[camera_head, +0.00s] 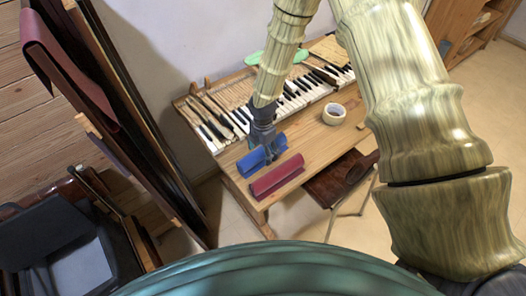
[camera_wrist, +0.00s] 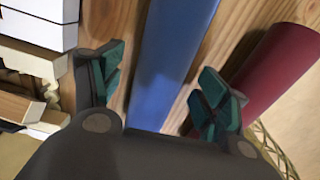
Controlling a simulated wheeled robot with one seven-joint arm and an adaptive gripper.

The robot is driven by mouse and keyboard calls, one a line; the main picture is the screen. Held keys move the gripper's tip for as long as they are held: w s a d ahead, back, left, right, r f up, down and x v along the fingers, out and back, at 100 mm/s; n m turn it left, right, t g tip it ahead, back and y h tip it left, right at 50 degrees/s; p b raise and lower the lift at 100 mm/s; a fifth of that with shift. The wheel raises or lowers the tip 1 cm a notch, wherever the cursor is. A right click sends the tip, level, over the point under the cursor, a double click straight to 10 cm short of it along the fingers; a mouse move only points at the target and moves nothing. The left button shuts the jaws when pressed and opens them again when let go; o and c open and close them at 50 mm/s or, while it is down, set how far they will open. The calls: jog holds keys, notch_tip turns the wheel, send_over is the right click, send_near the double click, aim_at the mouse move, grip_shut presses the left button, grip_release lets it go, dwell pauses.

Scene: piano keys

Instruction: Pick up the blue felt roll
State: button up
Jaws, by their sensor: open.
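The blue felt roll (camera_head: 251,163) lies on the wooden table, to the left of a dark red roll. My gripper (camera_head: 267,153) is right over the blue roll in the head view and hides part of it. In the wrist view, my gripper (camera_wrist: 158,88) is open, with one teal-padded finger on each side of the blue felt roll (camera_wrist: 172,52). The roll runs between the fingers, and its near end is hidden behind the gripper body. I cannot tell whether the fingers touch it.
The red roll (camera_head: 276,176) lies close beside the blue one, near the right finger (camera_wrist: 272,75). Piano keys (camera_head: 292,102) lie behind. A tape roll (camera_head: 334,114) sits to the right on the table (camera_head: 297,138). Bare wood shows between the tape and rolls.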

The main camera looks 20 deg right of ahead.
jog(key=shift+f, duration=0.15)
jog(key=c, duration=1.2)
